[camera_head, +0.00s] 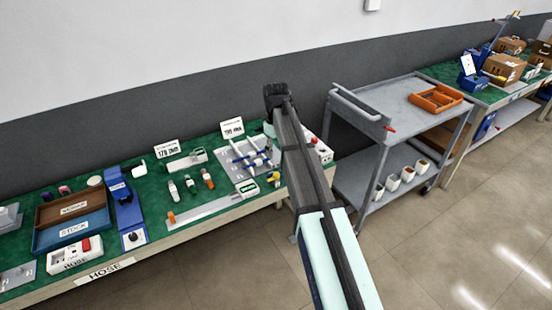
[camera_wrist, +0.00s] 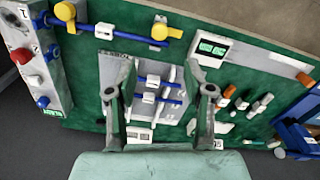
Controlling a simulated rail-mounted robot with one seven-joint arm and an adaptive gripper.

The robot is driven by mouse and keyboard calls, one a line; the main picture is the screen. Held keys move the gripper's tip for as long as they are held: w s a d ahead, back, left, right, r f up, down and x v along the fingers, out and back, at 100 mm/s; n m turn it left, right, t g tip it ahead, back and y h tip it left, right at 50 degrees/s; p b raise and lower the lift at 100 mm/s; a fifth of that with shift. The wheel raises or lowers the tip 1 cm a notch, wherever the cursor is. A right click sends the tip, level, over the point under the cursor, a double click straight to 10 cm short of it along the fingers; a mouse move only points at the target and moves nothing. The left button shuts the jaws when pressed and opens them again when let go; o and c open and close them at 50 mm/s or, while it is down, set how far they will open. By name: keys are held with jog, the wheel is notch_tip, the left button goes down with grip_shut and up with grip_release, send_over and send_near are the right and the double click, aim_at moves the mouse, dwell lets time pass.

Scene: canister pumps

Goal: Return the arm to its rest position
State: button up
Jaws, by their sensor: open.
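My gripper (camera_wrist: 160,72) is in the wrist view with its two dark fingers spread apart and nothing between them. It is above the green bench, over a light plate (camera_wrist: 143,75) carrying blue rods with white blocks. My arm (camera_head: 306,165) rises through the middle of the head view and reaches the right end of the bench. The plate with blue rods (camera_head: 247,157) shows there just left of the arm. I cannot tell the height of the fingers above it.
The green bench (camera_head: 140,185) holds a blue tray (camera_head: 72,232), a brown tray (camera_head: 70,207) and small parts. A control box (camera_wrist: 32,60) with coloured knobs stands at its end. Right of my arm is a grey trolley (camera_head: 390,100) with an orange tray (camera_head: 436,98). Floor is open at right.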

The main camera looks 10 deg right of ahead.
jog(key=shift+r, duration=0.45)
jog(key=s+f+m, duration=0.2)
jog(key=s+f, duration=0.5)
jog(key=f, duration=0.4)
jog(key=s+f+m+g, duration=0.1)
jog(key=s+f+m, duration=0.1)
jog(key=s+f, duration=0.7)
jog(key=s+f+m, duration=0.2)
jog(key=s+f, duration=0.4)
jog(key=f, duration=0.6)
jog(key=s+f+g, duration=0.3)
jog(key=s+f, duration=0.4)
jog(key=s, duration=1)
jog(key=s+f+m+g, duration=0.1)
jog(key=s+f, duration=0.6)
jog(key=s, duration=1)
jog(key=shift+s+g, duration=0.4)
jog(key=shift+g, duration=0.5)
jog(key=shift+d, duration=0.1)
